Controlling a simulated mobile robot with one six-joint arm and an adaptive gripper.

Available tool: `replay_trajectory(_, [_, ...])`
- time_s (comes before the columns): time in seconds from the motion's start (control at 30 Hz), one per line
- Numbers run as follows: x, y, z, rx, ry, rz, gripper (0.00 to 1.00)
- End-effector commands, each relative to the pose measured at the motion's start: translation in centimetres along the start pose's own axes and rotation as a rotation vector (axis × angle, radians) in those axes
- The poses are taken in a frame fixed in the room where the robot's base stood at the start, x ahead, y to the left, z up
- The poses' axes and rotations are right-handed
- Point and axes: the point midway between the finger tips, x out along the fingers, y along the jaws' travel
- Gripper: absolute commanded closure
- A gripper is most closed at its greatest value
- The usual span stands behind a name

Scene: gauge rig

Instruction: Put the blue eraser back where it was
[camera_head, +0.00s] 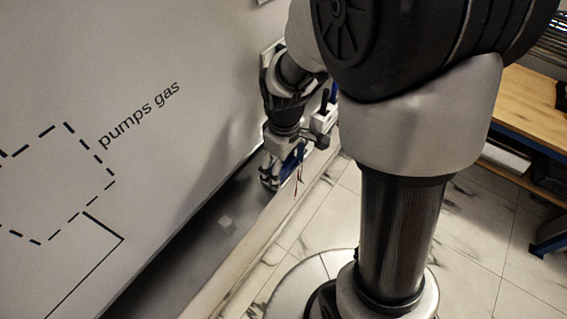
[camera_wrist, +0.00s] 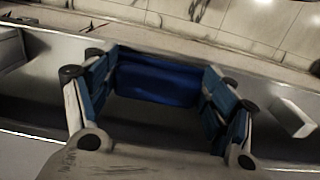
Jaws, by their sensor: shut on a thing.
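The blue eraser (camera_wrist: 158,82) is a dark blue block in the wrist view, spanning the gap between the two blue-padded fingers. My gripper (camera_wrist: 161,90) is shut on it. In the head view my gripper (camera_head: 275,168) reaches down into the grey trough at the foot of the white board, and a patch of blue shows beside its fingers. The eraser's underside is hidden, so I cannot tell whether it touches the trough floor.
The grey trough (camera_head: 215,230) runs between the white board (camera_head: 60,90) and a pale raised rim (camera_head: 262,228). A small light block (camera_wrist: 292,117) lies right of the fingers in the wrist view. Marble-tiled floor lies beyond the rim; a wooden bench (camera_head: 530,105) stands at right.

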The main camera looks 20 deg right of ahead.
Motion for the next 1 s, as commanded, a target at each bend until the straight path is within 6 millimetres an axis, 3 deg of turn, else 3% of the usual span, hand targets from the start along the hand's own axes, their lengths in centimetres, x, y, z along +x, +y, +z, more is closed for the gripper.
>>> replay_trajectory(0.17, [0.2,-0.1,0.1,0.000,-0.004,-0.003,0.54])
replay_trajectory(0.2, [0.2,-0.1,0.1,0.000,-0.004,-0.003,0.21])
replay_trajectory(0.47, [0.1,-0.1,0.1,0.000,-0.003,-0.002,0.04])
replay_trajectory(0.83, [0.0,0.0,0.1,0.000,-0.002,-0.001,0.04])
replay_trajectory(1.0, [-1.7,0.0,0.0,0.000,0.002,0.001,0.04])
